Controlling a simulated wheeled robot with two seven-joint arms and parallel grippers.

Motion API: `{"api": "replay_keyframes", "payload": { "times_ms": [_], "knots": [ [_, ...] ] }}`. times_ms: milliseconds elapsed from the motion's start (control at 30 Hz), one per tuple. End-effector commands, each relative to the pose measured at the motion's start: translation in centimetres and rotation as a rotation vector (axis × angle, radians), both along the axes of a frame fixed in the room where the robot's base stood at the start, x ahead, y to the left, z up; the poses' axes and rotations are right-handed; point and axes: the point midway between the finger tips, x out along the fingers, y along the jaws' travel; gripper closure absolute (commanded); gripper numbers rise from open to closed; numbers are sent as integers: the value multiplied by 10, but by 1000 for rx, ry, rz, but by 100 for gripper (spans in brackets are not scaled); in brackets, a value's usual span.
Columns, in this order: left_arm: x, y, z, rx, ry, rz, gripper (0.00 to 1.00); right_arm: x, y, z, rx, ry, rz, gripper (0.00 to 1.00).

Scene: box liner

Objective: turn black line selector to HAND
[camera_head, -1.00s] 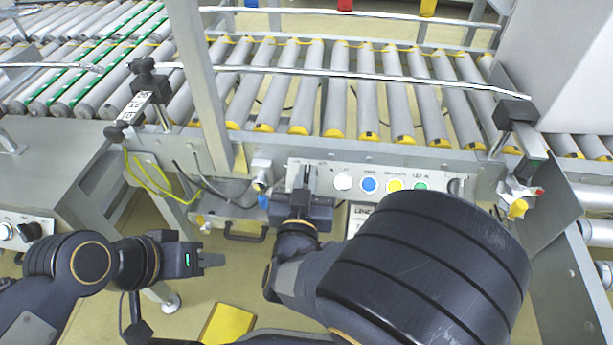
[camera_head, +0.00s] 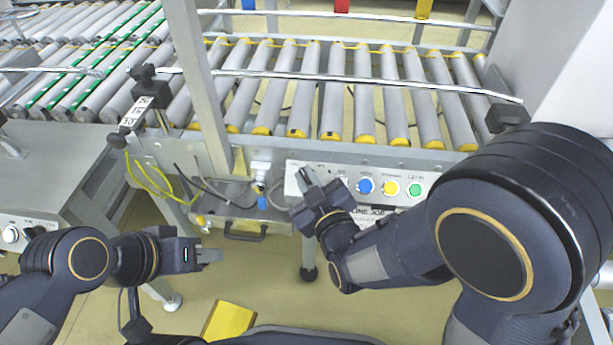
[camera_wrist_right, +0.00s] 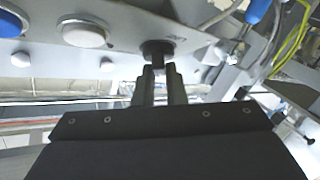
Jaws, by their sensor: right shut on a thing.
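The black line selector (camera_wrist_right: 157,47) is a small dark knob on the pale control panel in the right wrist view. My right gripper (camera_wrist_right: 158,70) is shut on it, one finger on each side. In the head view the right gripper (camera_head: 305,178) meets the left part of the control panel (camera_head: 338,172) and hides the selector. Its fingers look tilted there. The lettering by the knob is too small to read, so I cannot tell which setting it points to. My left gripper (camera_head: 210,256) hangs away from the panel; its finger gap does not show clearly.
Right of the selector sit a blue button (camera_head: 365,185), a yellow button (camera_head: 389,188) and a green button (camera_head: 414,190). A roller conveyor (camera_head: 335,95) runs above the panel. Cables and a yellow hose (camera_head: 150,180) hang at the left. A yellow block (camera_head: 229,320) lies on the floor.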

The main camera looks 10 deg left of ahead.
Motion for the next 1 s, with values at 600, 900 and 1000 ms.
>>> {"api": "replay_keyframes", "payload": {
  "times_ms": [600, 900, 1000],
  "knots": [
    [0, 0, 4, 0, 0, 0, 64, 1, -1, 0, -88, 1, 100, 100],
    [0, 0, 4, 0, 0, 0, 64, 1, -1, 0, -89, 0, 100, 79],
    [0, 0, 4, 0, 0, 0, 64, 1, -1, 0, -88, 0, 99, 67]
  ]
}}
